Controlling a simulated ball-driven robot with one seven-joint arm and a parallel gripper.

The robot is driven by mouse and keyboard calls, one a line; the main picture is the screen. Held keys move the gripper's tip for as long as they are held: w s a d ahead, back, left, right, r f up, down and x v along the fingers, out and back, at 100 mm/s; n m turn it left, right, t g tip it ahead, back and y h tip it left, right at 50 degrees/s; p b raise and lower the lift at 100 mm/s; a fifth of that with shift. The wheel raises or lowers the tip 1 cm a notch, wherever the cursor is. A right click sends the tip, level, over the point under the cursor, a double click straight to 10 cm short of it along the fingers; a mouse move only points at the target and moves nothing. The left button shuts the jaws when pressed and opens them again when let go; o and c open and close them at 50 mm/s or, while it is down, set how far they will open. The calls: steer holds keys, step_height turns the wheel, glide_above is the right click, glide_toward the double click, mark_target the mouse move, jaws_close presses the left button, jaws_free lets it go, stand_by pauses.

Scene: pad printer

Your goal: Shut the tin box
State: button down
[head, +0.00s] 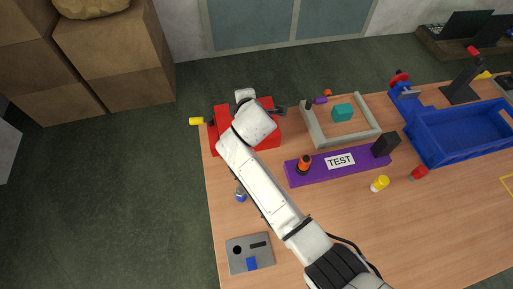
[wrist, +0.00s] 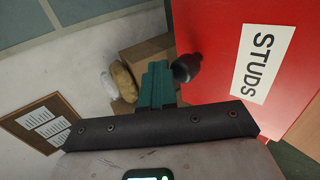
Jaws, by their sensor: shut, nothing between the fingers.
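The red tin box (head: 268,138) stands at the table's left back corner in the head view, partly hidden by my arm. In the wrist view a large red panel (wrist: 222,60) with a white "STUDS" label fills the right side. It looks like the box's lid or side; how far the lid stands open I cannot tell. A dark round knob (wrist: 187,68) shows at the panel's left edge. My gripper (wrist: 157,85), with teal fingers, is shut and empty just left of the knob in the picture. Whether they touch is unclear.
A purple "TEST" block (head: 312,175), a grey frame tray (head: 373,134) and a blue bin (head: 437,152) stand right of the box. A grey panel (head: 250,254) lies at the front left. Cardboard boxes (head: 120,58) stand beyond the table.

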steer(key=shift+w+a+f+b, duration=0.1)
steer(key=shift+w+f+b, duration=0.25)
steer(key=shift+f, duration=0.25)
steer(key=shift+w+f+b, duration=0.25)
steer(key=shift+w+f, duration=0.15)
steer(key=shift+f, duration=0.15)
